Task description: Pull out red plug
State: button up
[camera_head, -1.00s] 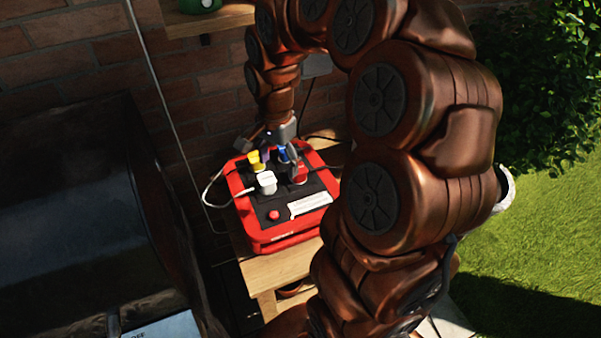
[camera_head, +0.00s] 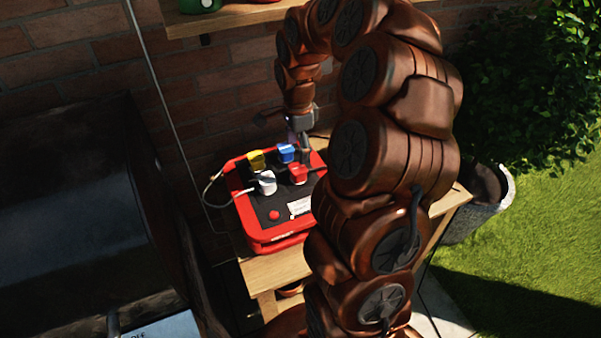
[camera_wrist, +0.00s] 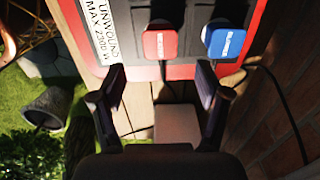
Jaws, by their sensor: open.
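The red plug (camera_head: 298,173) stands in the top of the red power box (camera_head: 281,237). It also shows in the wrist view (camera_wrist: 160,42), with a dark cable running from it. The blue plug (camera_head: 286,153), yellow plug (camera_head: 256,159) and white plug (camera_head: 267,183) stand around it on the same box. My gripper (camera_head: 304,155) is just behind the red plug, near the box's back right edge. In the wrist view my gripper (camera_wrist: 160,78) is open and empty. The red plug lies beyond the fingertips, roughly centred between them and not touched. The blue plug (camera_wrist: 224,38) is right of it.
The box sits on a wooden table (camera_head: 275,270) against a brick wall (camera_head: 110,60). A dark grill (camera_head: 80,200) stands at the left. A shelf (camera_head: 230,17) hangs above. A grey planter (camera_head: 480,205) and a bush (camera_head: 530,90) are at the right.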

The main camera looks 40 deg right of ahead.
aim_at(298, 168)
notch_tip(298, 168, down, 8)
jog(key=b, duration=0.2)
jog(key=shift+b, duration=0.4)
jog(key=shift+f+b, duration=0.3)
jog(key=shift+f, duration=0.15)
jog(key=shift+b, duration=0.75)
dwell(0.7)
jog(key=shift+c, duration=0.4)
grip_shut()
dwell(0.4)
jog(key=shift+r, duration=0.15)
jog(key=shift+r, duration=2.9)
